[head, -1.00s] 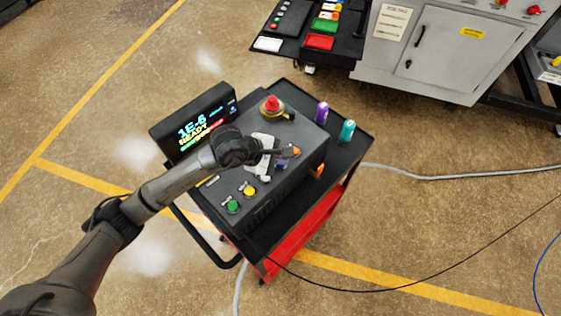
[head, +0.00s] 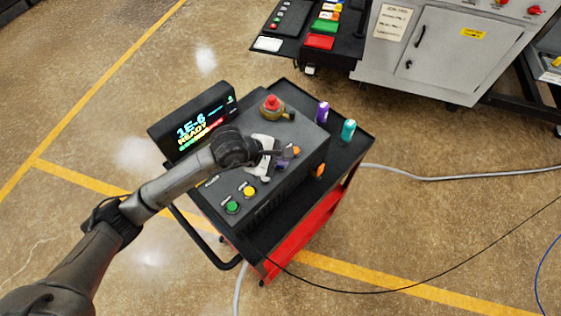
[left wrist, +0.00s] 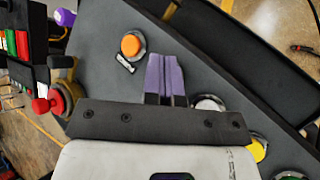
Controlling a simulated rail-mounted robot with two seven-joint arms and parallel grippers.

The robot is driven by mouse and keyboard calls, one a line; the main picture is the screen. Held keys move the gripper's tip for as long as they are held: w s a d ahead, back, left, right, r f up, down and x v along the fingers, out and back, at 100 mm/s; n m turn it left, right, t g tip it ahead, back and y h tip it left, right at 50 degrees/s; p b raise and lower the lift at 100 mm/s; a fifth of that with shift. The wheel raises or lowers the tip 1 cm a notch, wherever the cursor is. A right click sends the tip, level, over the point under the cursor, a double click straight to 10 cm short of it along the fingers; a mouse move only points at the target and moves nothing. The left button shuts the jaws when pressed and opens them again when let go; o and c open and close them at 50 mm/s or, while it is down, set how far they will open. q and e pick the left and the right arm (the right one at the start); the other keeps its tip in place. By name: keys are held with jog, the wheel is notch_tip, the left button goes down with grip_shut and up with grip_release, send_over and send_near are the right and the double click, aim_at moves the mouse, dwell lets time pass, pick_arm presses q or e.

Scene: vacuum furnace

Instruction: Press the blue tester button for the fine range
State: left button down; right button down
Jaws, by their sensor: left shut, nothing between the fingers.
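The tester (head: 262,205) is a dark box on a cart, with a row of round buttons on its sloped top. I make out no blue button; my fingers cover the panel between an orange button (left wrist: 131,45) and a pale, partly hidden button (left wrist: 210,102). My left gripper (head: 284,158) is over this row, fingers together and empty. In the left wrist view its purplish fingertips (left wrist: 165,72) point at the panel; I cannot tell whether they touch it. Yellow (head: 249,191) and green (head: 232,207) buttons lie nearer the front. My right gripper is out of view.
The lit display (head: 192,122) reads "1E-6 READY". A red knob (head: 271,103) stands at the tester's back. Purple (head: 323,112) and teal (head: 348,130) bottles stand on the black cart top (head: 358,148). A grey cabinet (head: 440,55) is behind; cables cross the floor.

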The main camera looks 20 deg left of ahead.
pick_arm(q)
jog(key=shift+r, duration=0.35)
jog(key=shift+r+p, duration=0.3)
jog(key=shift+r, duration=0.1)
dwell(0.3)
jog(key=shift+r+p, duration=1.15)
jog(key=shift+r, duration=1.4)
